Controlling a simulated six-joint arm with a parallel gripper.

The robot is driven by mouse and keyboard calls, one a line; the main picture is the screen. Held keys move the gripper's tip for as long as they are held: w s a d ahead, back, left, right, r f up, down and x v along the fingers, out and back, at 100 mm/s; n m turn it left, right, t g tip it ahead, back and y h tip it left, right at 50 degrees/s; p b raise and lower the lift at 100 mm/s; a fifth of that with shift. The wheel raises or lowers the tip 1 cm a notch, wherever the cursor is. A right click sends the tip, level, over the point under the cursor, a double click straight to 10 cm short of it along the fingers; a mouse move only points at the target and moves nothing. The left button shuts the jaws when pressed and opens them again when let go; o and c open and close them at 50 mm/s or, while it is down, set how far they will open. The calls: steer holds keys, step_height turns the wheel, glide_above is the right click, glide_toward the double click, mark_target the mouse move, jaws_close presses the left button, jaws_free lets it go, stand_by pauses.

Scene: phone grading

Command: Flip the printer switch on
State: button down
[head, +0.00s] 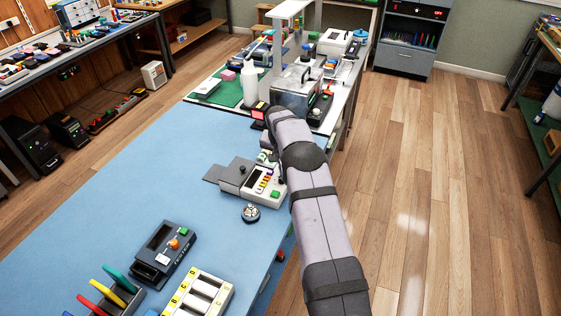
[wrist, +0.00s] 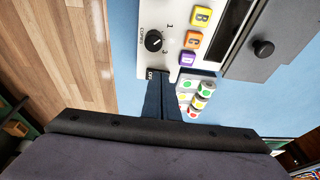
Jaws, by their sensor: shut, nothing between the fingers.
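The printer (head: 238,177) is a pale and grey unit with coloured buttons near the right edge of the blue bench, beside my arm. In the wrist view the printer (wrist: 180,60) shows B, C and D buttons, a copies knob (wrist: 153,40) and a small black switch (wrist: 152,73) with white lettering at its edge. I cannot tell the switch's position for sure. My gripper (wrist: 163,80) is shut and empty, its dark fingertips right by the switch. I cannot tell whether they touch it. In the head view my arm hides the gripper and the switch.
A round silver and dark object (head: 250,213) sits in front of the printer. A dark device (head: 163,252) and a white tray (head: 198,294) are nearer the camera. The blue bench (head: 110,215) is clear to the left.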

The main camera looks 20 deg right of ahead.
steer(key=shift+s+d, duration=0.25)
steer(key=shift+d, duration=0.05)
steer(key=shift+w, duration=0.1)
steer(key=shift+r+p, duration=0.35)
steer(key=shift+r, duration=0.15)
steer(key=r, duration=0.1)
steer(key=r+p, duration=0.2)
steer(key=r, duration=0.1)
steer(key=shift+s+d, duration=0.15)
steer(key=shift+s, duration=0.1)
steer(key=b+v, duration=0.4)
steer(key=v, duration=0.5)
steer(key=shift+w+a+f+b, duration=0.15)
steer(key=shift+a+b, duration=0.1)
steer(key=shift+b, duration=0.25)
